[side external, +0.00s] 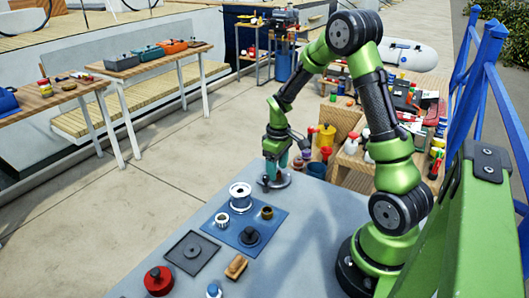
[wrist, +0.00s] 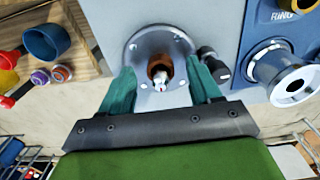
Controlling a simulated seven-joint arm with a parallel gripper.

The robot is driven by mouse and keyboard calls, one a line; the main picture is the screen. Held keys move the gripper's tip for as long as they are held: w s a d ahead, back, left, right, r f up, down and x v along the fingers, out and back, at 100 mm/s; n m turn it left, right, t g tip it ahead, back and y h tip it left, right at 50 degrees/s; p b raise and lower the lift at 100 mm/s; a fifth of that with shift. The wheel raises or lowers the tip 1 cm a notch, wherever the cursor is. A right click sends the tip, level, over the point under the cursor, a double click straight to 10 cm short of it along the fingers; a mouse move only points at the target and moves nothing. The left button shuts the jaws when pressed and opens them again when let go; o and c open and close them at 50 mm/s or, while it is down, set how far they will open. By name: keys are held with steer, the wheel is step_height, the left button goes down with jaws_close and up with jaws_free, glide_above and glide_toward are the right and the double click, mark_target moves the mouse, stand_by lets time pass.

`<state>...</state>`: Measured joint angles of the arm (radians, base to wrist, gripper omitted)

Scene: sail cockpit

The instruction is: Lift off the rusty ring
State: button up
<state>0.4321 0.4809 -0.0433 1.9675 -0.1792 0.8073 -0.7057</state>
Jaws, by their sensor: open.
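The rusty ring (wrist: 159,66) is a brown-orange collar around a pale-tipped central post, over the middle of a round grey metal base (wrist: 133,52). In the side view the base (side external: 284,181) sits at the far end of the grey table, and the ring is hidden there by my fingers. My gripper (wrist: 161,72) points down over the base. Its two teal fingers stand apart, one on each side of the ring, with visible gaps to it. It also shows in the side view (side external: 276,165). I cannot tell how deep the fingertips reach.
A blue mat (side external: 222,233) on the grey table (side external: 130,285) carries a silver drum (side external: 240,193) and several small parts. A small black cylinder (wrist: 209,57) is close to my right finger. A black tray (side external: 191,253), a red can (side external: 158,281) and a brush (side external: 236,267) lie nearer.

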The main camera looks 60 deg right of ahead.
steer(key=shift+f, duration=0.5)
steer(key=c, duration=1.1)
step_height(320, 180, up, 10)
steer(key=shift+r, duration=0.1)
steer(key=shift+c, duration=0.2)
steer(key=shift+r, duration=2.55)
